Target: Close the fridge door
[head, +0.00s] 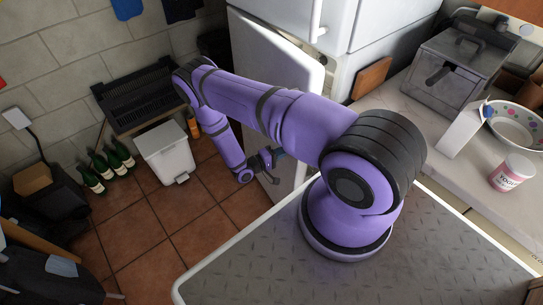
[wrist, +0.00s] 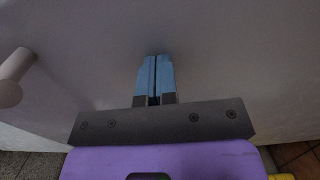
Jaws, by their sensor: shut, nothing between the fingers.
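The white fridge (head: 375,25) stands at the top centre of the head view. Its lower door (head: 275,55) is swung open toward the left, and my arm hides much of it. My gripper (head: 276,155) is low beside the door, partly hidden by my arm. In the wrist view my gripper (wrist: 155,75) has its two blue fingers together and empty, pointing at a broad grey surface that looks like the door (wrist: 230,50). A rounded handle (wrist: 14,76) sticks out at the left there. I cannot tell whether the fingertips touch the surface.
A white bin (head: 165,150), green bottles (head: 107,168) and a black rack (head: 140,95) stand left of my arm. Tiled floor (head: 150,225) is free at lower left.

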